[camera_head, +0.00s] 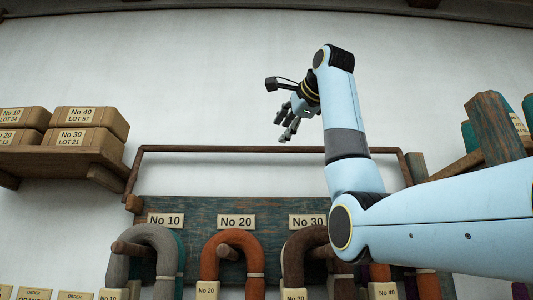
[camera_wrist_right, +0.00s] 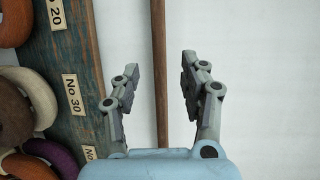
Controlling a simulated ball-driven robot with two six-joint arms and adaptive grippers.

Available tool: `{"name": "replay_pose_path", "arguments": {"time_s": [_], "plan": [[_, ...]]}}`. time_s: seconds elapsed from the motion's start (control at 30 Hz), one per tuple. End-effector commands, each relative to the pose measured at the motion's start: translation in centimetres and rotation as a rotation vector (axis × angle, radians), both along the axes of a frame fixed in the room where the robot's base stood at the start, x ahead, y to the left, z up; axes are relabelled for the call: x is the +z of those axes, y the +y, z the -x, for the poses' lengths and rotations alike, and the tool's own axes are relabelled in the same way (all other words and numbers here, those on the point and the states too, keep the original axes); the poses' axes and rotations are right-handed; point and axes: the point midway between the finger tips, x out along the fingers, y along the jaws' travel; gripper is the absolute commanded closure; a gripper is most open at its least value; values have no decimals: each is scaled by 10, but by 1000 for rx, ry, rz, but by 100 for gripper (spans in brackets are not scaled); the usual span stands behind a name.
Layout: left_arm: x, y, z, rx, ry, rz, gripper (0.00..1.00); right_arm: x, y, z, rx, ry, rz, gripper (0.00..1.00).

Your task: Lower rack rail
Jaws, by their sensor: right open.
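The rack rail (camera_head: 220,149) is a thin brown wooden bar across the top of the blue-green rack board (camera_head: 190,207). Its side arm slopes down to a wooden block at the board's left edge. My right gripper (camera_head: 283,130) is open and empty, just above the rail in the head view. In the right wrist view the rail (camera_wrist_right: 158,25) runs upright between the two spread fingers of the gripper (camera_wrist_right: 160,66), with white wall behind. The fingers do not grip it; the depth gap is unclear. My left gripper is out of view.
Grey, orange and brown yarn hanks (camera_head: 233,245) hang on pegs under number labels. Cardboard boxes (camera_head: 90,122) stand on a wooden shelf (camera_head: 75,165) at left. Another shelf bracket (camera_head: 455,165) is at right. My right arm hides the rack's right part. The wall above is clear.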

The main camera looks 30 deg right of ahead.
Motion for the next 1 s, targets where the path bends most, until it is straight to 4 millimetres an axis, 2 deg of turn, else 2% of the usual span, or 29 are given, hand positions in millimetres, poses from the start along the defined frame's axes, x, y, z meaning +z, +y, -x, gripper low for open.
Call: {"name": "replay_pose_path", "arguments": {"time_s": [0.2,0.5,0.7,0.93,1.0], "plan": [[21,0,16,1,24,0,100,-3,-6,-37,0,7,-1,56],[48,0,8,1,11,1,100,-12,-13,-89,2,4,1,56],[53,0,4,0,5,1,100,-15,-15,-101,0,1,2,56],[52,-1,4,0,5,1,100,-17,-15,-101,0,1,2,56],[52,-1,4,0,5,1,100,-17,-15,-101,0,1,2,64]]}}
